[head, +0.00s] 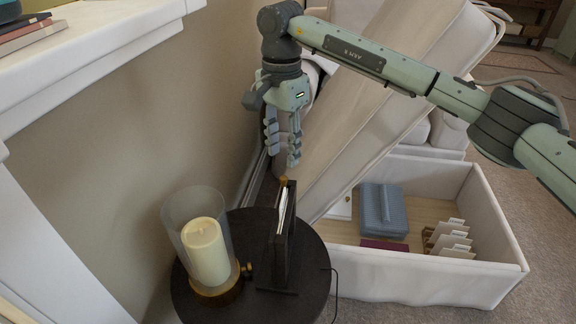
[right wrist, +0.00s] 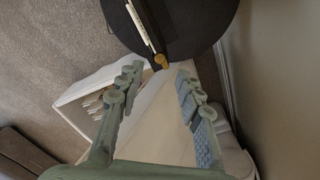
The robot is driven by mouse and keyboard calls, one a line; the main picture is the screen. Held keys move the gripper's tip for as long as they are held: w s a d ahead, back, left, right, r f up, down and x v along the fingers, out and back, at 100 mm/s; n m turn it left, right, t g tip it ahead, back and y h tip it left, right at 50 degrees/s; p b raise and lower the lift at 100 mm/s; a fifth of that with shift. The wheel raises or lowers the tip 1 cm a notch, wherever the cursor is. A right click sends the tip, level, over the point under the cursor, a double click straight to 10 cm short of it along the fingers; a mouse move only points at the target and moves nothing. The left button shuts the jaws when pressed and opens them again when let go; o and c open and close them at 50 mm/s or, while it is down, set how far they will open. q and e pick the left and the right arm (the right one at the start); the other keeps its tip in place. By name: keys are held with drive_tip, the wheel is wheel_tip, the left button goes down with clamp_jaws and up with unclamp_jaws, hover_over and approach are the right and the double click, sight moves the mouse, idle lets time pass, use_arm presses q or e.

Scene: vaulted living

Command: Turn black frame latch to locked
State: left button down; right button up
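The black frame (head: 281,250) stands upright, seen nearly edge-on, on a round dark table (head: 318,262). A small brass latch (head: 284,180) sits at its top edge; whether it is turned to locked I cannot tell. My right gripper (head: 283,150) points down just above the latch, fingers apart and empty. In the right wrist view the frame (right wrist: 143,26) lies beyond the fingertips, and the brass latch (right wrist: 160,60) shows between the tips of the open right gripper (right wrist: 158,72), apparently not touched. My left gripper is not in view.
A glass candle holder (head: 178,215) with a cream candle (head: 207,252) stands left of the frame, with a brass knob (head: 247,270) beside it. A raised cushion leans behind, over an open storage box (head: 440,290). A wall and white mantel are at left.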

sight(283, 177)
wheel_tip(283, 177, down, 6)
drive_tip(key=shift+f+p, duration=0.2)
drive_tip(key=shift+p, duration=0.1)
clamp_jaws()
